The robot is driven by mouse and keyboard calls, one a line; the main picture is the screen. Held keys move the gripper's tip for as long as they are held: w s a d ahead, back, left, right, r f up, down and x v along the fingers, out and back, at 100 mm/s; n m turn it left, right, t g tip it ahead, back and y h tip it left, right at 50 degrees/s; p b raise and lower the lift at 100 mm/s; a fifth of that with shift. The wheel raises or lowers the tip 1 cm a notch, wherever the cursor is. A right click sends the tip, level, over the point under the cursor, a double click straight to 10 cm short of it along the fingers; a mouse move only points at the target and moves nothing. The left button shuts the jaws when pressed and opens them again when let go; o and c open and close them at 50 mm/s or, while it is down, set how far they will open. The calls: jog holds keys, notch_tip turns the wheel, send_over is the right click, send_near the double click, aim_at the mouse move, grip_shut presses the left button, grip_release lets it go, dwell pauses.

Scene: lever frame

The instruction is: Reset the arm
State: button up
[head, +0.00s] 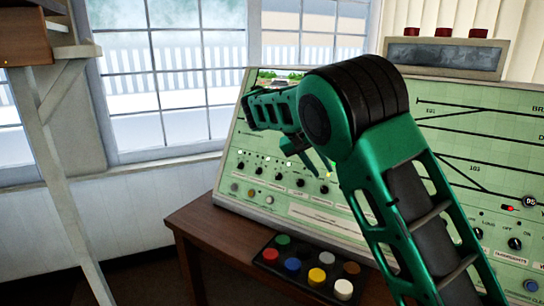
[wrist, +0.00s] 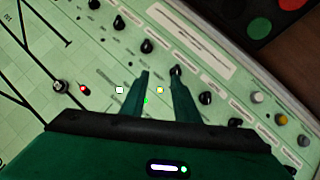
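My green arm reaches across the sloped pale green control panel (head: 300,208) in the head view. My gripper (wrist: 161,73) is close over the panel face in the wrist view, with its two dark green fingers apart and nothing seen between the tips. A black knob (wrist: 176,71) shows at the right fingertip; I cannot tell whether they touch. Another black knob (wrist: 147,46) is just beyond the left fingertip. In the head view the fingers are partly hidden by my arm.
The panel stands on a brown wooden desk (head: 190,222). A black box with several coloured buttons (head: 317,277) lies in front of it. A grey box with red lamps (head: 445,57) sits on top. Windows (head: 170,75) and a wooden post (head: 62,170) are at left.

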jog(key=s+d+m+g+y, duration=0.2)
jog(key=s+d+y, duration=0.2)
jog(key=s+d, duration=1.8)
jog(key=s+a+f+y, duration=0.1)
jog(key=s+f, duration=0.2)
jog(key=s, duration=1)
jog(key=s+a+f+m+y, duration=0.1)
jog(key=s+f, duration=0.3)
jog(key=s, duration=0.9)
jog(key=shift+a+m+y, duration=0.3)
jog(key=shift+a+y, duration=0.2)
jog(key=shift+a, duration=0.05)
jog(key=shift+w+f, duration=0.1)
jog(key=shift+w, duration=0.05)
jog(key=shift+w+f, duration=0.2)
jog(key=shift+w, duration=0.3)
jog(key=shift+d, duration=0.1)
